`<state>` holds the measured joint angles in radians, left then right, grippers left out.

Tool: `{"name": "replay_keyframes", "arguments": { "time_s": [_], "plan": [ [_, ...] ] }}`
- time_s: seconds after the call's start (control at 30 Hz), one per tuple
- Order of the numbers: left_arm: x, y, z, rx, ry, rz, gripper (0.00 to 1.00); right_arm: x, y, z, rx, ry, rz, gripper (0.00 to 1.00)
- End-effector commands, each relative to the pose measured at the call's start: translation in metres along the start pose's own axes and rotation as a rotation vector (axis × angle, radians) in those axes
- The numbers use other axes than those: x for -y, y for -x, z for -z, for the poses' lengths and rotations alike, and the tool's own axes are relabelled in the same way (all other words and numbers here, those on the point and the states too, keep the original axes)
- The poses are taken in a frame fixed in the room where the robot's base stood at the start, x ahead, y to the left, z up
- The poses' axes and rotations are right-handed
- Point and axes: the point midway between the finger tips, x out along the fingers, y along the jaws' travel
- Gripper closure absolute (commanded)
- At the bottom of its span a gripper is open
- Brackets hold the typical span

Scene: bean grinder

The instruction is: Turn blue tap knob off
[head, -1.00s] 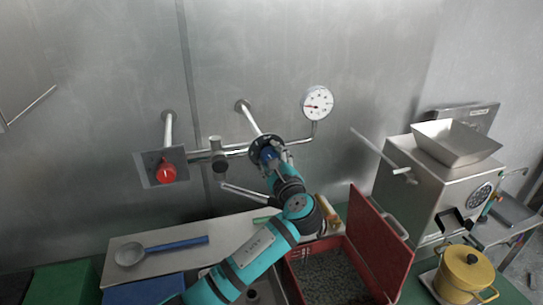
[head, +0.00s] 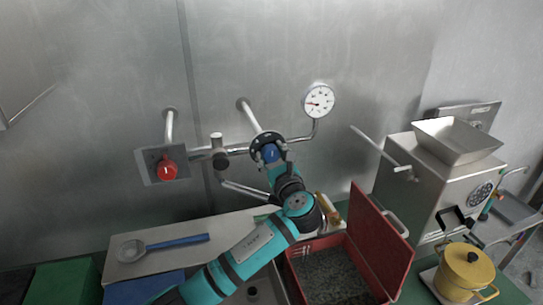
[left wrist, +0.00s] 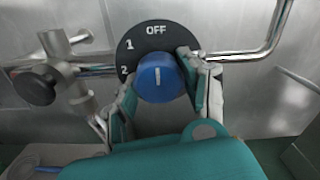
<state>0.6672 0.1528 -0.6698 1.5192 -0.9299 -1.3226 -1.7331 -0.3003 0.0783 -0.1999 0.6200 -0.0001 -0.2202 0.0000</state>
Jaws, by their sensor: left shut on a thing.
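The blue tap knob (head: 270,153) sits on a round black dial (left wrist: 155,32) on the wall pipe. In the left wrist view the knob (left wrist: 160,80) shows a white line that stands nearly upright, toward the OFF mark at the top; the marks 1 and 2 are on the left. My left gripper (left wrist: 160,77) has one finger on each side of the knob and is shut on it. In the head view my left gripper (head: 274,157) reaches up to the knob from below. My right gripper is not in view.
A red knob (head: 167,169) on a grey plate is to the left. A pressure gauge (head: 319,101) is at the upper right. A metal spout (head: 244,189) runs close below the dial. A red crate (head: 381,240) and a steel grinder (head: 437,175) stand to the right.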

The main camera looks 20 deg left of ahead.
Motion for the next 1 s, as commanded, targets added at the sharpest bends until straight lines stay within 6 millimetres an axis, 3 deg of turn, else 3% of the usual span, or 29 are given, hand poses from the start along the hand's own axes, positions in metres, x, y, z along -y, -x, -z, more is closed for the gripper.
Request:
{"name": "replay_keyframes", "arguments": {
  "time_s": [0.33, 0.37, 0.53, 0.83, 1.0],
  "plan": [
    [-0.001, 0.000, 0.003, -0.004, -0.007, -0.001, 0.89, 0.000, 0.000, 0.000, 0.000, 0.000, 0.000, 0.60],
    [-0.001, 0.000, 0.003, -0.004, -0.007, -0.001, 0.53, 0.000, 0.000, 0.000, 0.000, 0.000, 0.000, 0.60],
    [0.000, 0.000, 0.002, -0.003, -0.005, -0.001, 0.32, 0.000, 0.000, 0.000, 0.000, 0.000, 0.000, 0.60],
    [0.000, 0.003, 0.001, -0.001, -0.003, 0.001, 0.32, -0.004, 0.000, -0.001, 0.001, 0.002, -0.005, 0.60],
    [0.001, 0.024, 0.002, -0.003, -0.001, 0.003, 0.32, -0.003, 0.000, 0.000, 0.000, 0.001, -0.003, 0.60]
  ]
}}
